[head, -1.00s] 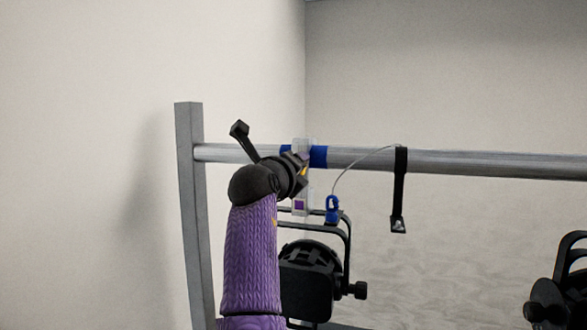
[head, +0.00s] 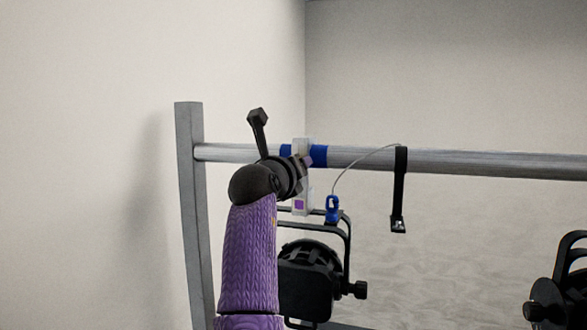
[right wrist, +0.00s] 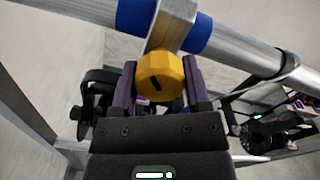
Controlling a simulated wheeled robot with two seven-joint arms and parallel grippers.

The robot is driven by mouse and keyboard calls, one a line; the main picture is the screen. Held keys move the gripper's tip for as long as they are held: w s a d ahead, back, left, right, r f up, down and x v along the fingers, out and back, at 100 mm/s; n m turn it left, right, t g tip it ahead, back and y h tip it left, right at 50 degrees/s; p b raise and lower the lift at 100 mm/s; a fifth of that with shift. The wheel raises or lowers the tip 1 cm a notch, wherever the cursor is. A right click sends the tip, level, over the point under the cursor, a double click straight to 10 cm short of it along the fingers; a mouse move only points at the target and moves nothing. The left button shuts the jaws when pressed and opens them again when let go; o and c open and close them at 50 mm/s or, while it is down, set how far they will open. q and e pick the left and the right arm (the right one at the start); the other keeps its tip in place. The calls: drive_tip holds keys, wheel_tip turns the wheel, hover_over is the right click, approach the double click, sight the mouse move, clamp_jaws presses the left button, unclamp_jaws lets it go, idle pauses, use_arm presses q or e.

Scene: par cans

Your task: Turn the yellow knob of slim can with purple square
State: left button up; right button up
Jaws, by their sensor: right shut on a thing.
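The slim can (head: 308,280) is black and hangs in a yoke below the rail. Its white clamp (head: 303,205) bears a purple square (head: 299,204) and sits at a blue band on the rail. The yellow knob (right wrist: 168,72) shows in the right wrist view, faceted with a dark slot mark on its face. My right gripper (right wrist: 159,84) has its purple fingers on either side of the knob, shut on it. In the head view my right gripper (head: 300,164) is at the clamp and hides the knob. My left gripper is not in view.
The metal rail (head: 460,163) runs across from a grey post (head: 188,215) at left. A blue safety hook (head: 332,210) with a thin cable hangs beside the clamp. A black strap (head: 399,190) hangs farther right. Another black can (head: 553,300) is at the right edge.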

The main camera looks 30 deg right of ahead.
drive_tip(key=o, duration=1.3)
drive_tip(key=b+v, duration=0.5)
drive_tip(key=v, duration=0.4)
drive_tip(key=shift+s+a, duration=0.25)
drive_tip(key=shift+s, duration=0.05)
